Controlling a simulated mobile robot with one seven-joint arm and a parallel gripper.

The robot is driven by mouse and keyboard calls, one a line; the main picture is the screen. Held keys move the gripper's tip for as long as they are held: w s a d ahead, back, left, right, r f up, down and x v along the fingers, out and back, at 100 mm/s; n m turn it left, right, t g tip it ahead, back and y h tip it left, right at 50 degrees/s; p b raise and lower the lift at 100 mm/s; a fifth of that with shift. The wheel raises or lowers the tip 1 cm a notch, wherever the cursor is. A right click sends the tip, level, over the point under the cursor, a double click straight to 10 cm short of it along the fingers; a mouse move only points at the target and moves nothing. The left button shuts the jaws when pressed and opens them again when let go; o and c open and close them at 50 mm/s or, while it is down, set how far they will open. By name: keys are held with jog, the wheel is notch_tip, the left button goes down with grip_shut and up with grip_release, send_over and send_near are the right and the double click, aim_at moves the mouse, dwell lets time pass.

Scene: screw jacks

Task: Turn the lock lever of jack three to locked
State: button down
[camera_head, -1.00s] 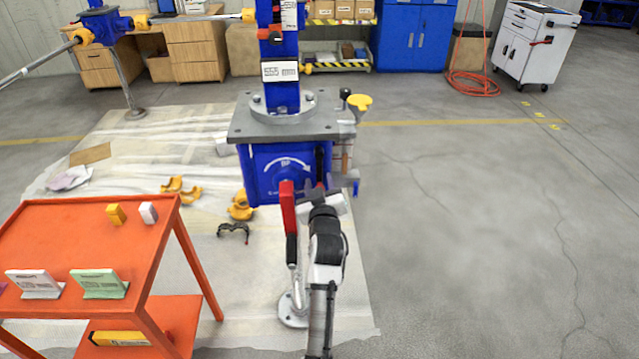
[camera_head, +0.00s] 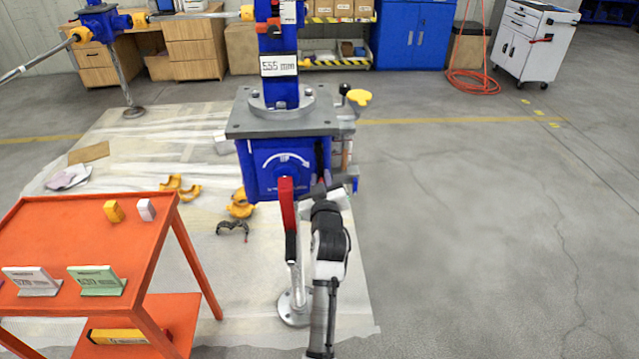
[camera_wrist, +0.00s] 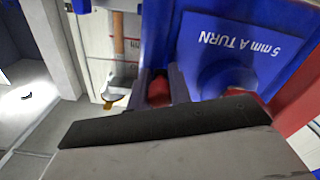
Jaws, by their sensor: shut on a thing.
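A jack with a blue gearbox (camera_head: 268,172) stands in the middle of the head view, under a grey plate (camera_head: 285,121). No jack number is readable. A red crank arm (camera_head: 287,203) hangs from its front, with a dark grip below. My gripper (camera_head: 325,190) is at the box's lower right, just right of the crank arm. In the wrist view the gripper (camera_wrist: 159,88) is shut on a small red piece (camera_wrist: 159,90), apparently the lock lever, beside the blue face marked "5 mm A TURN". Most of that lever is hidden by the fingers; its setting cannot be told.
The red crank arm is close at the right of the wrist view (camera_wrist: 300,100). A yellow knob (camera_head: 358,97) stands right of the plate. An orange cart (camera_head: 70,225) with small signs stands at left. Yellow parts (camera_head: 240,205) lie on the sheet. The floor at right is clear.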

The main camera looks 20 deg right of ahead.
jog(key=shift+s+d+f+n+b, duration=0.1)
jog(key=shift+d+f+n+b, duration=0.3)
jog(key=shift+b, duration=0.6)
jog(key=s+d+r+n+b, duration=0.2)
jog(key=d+r+n+b, duration=0.4)
jog(key=r+n+b, duration=0.3)
jog(key=shift+d+n+b, duration=0.3)
jog(key=shift+n+b, duration=1.65)
jog(key=shift+n, duration=1.85)
jog(key=c, duration=1.3)
grip_release()
jog(key=shift+r, duration=0.1)
jog(key=b+v, duration=0.2)
jog(key=v, duration=1.1)
jog(key=shift+s, duration=0.4)
